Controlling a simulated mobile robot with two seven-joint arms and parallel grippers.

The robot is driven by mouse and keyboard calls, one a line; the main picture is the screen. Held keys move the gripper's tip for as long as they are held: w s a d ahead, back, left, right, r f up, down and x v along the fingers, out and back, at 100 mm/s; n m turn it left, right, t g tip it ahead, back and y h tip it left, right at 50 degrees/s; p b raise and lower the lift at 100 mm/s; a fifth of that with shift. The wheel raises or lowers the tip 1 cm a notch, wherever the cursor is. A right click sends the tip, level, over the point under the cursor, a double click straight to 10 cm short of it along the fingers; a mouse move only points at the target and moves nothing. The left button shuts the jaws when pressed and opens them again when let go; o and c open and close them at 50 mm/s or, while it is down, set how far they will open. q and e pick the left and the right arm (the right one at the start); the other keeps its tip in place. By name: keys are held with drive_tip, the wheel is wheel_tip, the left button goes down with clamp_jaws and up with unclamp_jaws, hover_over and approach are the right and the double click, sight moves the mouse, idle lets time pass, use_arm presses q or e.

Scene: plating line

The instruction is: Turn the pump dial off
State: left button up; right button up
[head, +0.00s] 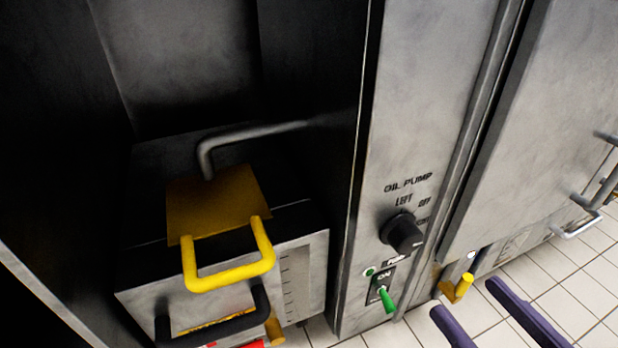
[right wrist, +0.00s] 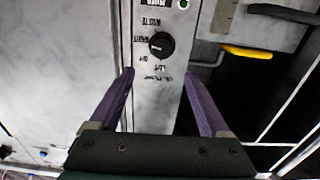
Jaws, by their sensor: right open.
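The pump dial (head: 402,233) is a round black knob on the grey metal panel, below the words OIL PUMP. Labels LEFT and OFF sit above and to the upper right of it, with a third label partly hidden by it. The dial also shows in the right wrist view (right wrist: 161,45), where the panel appears upside down. I cannot tell which label its pointer faces. My right gripper (head: 465,298) has purple fingers, open and empty, below and to the right of the dial, apart from it. In the right wrist view the dial lies beyond the fingertips, between them. My left gripper is out of view.
A green-tipped power switch (head: 387,298) marked ON sits below the dial, beside a green light (head: 370,271). A yellow handle (head: 230,275) and a bent pipe (head: 250,134) are at left. A small yellow lever (head: 460,288) is near my right fingers.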

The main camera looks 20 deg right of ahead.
sight(411, 246)
drive_tip(key=w+b, duration=0.1)
drive_tip(key=w, duration=0.2)
drive_tip(key=w+f+b, duration=0.1)
drive_tip(key=w+b, duration=0.1)
drive_tip(key=w, duration=0.1)
drive_tip(key=w+a+b, duration=0.1)
drive_tip(key=w, duration=0.2)
drive_tip(key=shift+w+f, duration=0.15)
drive_tip(key=shift+f, duration=0.15)
drive_tip(key=shift+w+r, duration=0.1)
drive_tip(key=shift+w, duration=0.1)
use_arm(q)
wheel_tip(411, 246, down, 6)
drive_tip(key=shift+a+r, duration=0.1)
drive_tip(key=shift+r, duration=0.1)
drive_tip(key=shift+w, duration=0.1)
use_arm(e)
clamp_jaws()
